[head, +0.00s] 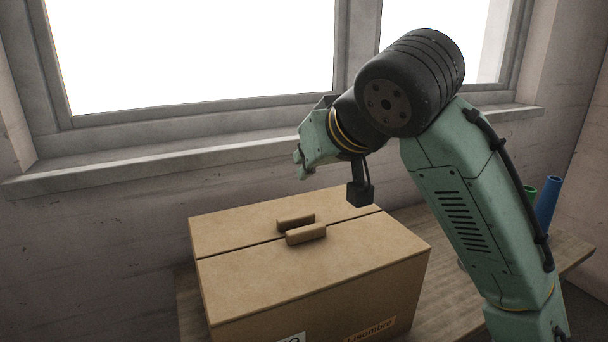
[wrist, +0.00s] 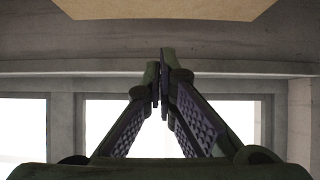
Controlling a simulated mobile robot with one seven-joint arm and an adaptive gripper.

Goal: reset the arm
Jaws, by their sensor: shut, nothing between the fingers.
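The green arm rises from the lower right and bends over at a black joint. The box (head: 315,275) has two lid halves, each with a small wooden handle (head: 306,234). Its edge also shows at the top of the wrist view (wrist: 165,8). My gripper is apart from the box.
The box stands on a wooden table (head: 448,310) against the wall. A window with a stone sill (head: 180,152) lies behind my gripper.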

